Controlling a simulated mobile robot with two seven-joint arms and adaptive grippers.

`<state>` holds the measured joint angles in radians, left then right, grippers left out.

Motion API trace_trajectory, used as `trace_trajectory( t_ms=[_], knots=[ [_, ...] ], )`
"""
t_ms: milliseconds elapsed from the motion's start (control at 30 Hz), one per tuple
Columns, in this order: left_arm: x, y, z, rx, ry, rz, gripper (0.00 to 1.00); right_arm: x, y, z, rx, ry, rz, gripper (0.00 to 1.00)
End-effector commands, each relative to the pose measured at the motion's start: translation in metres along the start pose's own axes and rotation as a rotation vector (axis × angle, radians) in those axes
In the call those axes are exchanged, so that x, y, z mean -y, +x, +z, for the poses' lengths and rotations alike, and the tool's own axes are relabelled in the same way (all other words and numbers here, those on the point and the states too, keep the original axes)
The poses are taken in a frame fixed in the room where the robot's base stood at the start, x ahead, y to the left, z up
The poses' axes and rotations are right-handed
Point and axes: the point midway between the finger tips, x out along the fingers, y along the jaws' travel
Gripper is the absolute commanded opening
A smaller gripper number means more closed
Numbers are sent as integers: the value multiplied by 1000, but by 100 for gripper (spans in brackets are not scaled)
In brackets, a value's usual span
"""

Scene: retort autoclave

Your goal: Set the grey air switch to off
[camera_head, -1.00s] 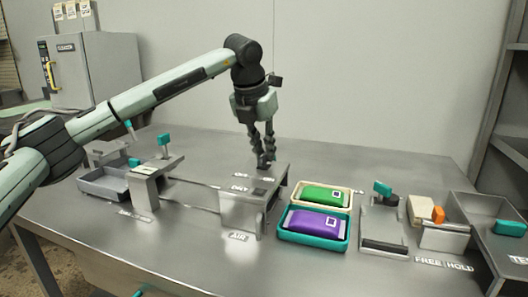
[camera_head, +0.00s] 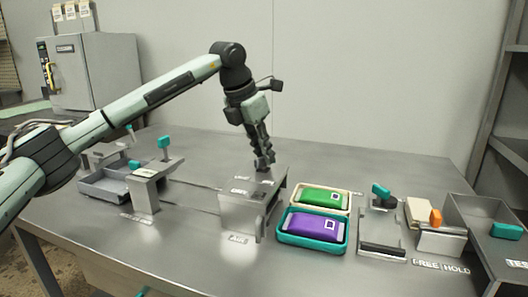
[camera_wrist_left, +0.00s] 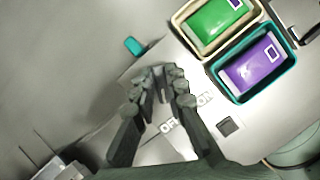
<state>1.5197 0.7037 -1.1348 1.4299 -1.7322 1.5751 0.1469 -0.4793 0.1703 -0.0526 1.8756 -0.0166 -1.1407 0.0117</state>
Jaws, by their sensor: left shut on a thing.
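The grey air switch is a small grey lever (camera_wrist_left: 163,85) on top of a grey metal box (camera_head: 240,216), which has an AIR label in front of it. OFF and ON labels lie on the box top in the left wrist view. My left gripper (camera_head: 264,164) points down at the back of the box top, its fingers close together. In the left wrist view my left gripper (camera_wrist_left: 158,84) has its fingertips around the lever. The fingers hide most of the lever in the head view, and I cannot tell which setting it is at. My right gripper is out of view.
A cream tray with a green pouch (camera_head: 320,197) and a teal tray with a purple pouch (camera_head: 313,228) stand just right of the box. Teal-handled fixtures (camera_head: 164,142) stand to the left. An orange-handled fixture (camera_head: 436,216) marked FREE and HOLD is at the right.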

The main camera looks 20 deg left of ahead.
Motion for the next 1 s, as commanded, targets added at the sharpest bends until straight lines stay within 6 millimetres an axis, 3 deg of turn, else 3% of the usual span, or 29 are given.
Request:
trace_trajectory(
  t_ms=[200,233,367,767,1000],
  knots=[
    [0,-1,0,2,2,1,0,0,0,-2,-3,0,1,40],
    [0,-1,0,2,1,1,16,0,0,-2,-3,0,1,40],
    [0,-1,0,1,1,1,32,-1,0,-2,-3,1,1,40],
    [0,-7,0,1,0,2,34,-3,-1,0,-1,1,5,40],
    [-1,-53,1,5,0,3,34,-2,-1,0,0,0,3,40]
  ],
)
